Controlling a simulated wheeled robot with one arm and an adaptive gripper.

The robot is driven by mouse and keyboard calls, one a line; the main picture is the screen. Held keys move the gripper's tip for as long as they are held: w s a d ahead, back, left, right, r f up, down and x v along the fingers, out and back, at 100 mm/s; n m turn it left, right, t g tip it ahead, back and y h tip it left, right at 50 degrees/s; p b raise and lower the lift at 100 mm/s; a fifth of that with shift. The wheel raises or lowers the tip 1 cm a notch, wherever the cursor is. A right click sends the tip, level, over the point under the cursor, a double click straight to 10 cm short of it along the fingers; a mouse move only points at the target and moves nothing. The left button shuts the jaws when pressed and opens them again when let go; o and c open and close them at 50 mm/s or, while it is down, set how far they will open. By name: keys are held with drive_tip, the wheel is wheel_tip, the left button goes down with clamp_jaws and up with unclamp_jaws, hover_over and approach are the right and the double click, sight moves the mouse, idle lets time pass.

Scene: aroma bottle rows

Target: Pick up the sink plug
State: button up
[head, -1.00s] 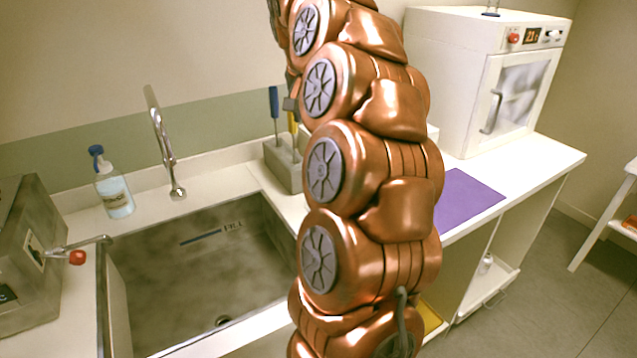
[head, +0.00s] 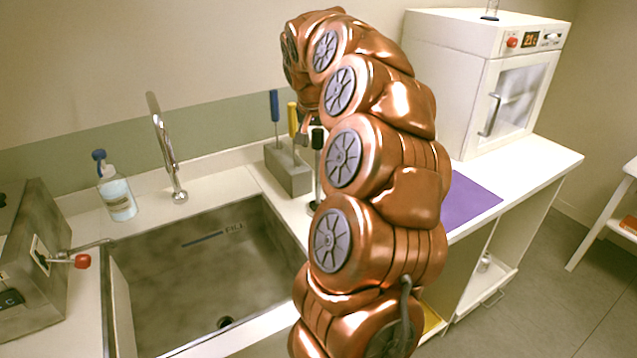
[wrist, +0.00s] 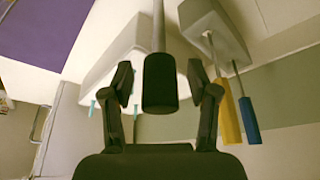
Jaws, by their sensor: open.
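A black-handled upright rod, which looks like the sink plug (head: 318,140), stands on the counter right of the sink, beside the tool block. Its lower end is partly hidden by my arm in the head view. In the wrist view the plug's black handle (wrist: 160,85) is between the fingers, its thin grey shaft running to the top of the picture. My gripper (wrist: 160,74) is open, one finger on each side of the handle, with gaps visible on both sides. In the head view my gripper is mostly hidden by the arm.
A grey block (head: 288,178) holds blue-handled (head: 274,105) and yellow-handled (head: 293,119) tools close to the plug. The sink (head: 170,270) has a dark open drain (head: 226,322). A purple mat (head: 468,198) and white oven (head: 490,85) are right. A white holder (wrist: 105,75) stands near.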

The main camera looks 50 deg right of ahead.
clamp_jaws()
idle(0.4)
